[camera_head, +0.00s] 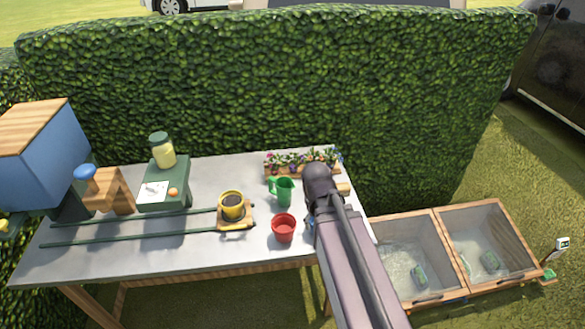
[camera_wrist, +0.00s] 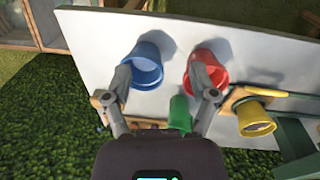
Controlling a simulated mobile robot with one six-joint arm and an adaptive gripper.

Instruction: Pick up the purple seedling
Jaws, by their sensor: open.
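In the head view a wooden planter box (camera_head: 290,177) stands at the back right of the table. It holds a row of small seedlings (camera_head: 300,160) with flowers of mixed colours; they are too small to single out the purple one for certain. My arm reaches across the table's right end and covers my gripper in the head view. In the wrist view my gripper (camera_wrist: 161,78) is open, its fingers apart and empty above the table.
A blue pot (camera_wrist: 147,65), red pot (camera_wrist: 215,66) and green jug (camera_wrist: 179,115) stand close to the fingers. A yellow pot (camera_head: 231,204) sits on a wooden carriage on rails. A tall hedge (camera_head: 260,85) rises behind the table; glass-topped frames (camera_head: 410,257) stand right.

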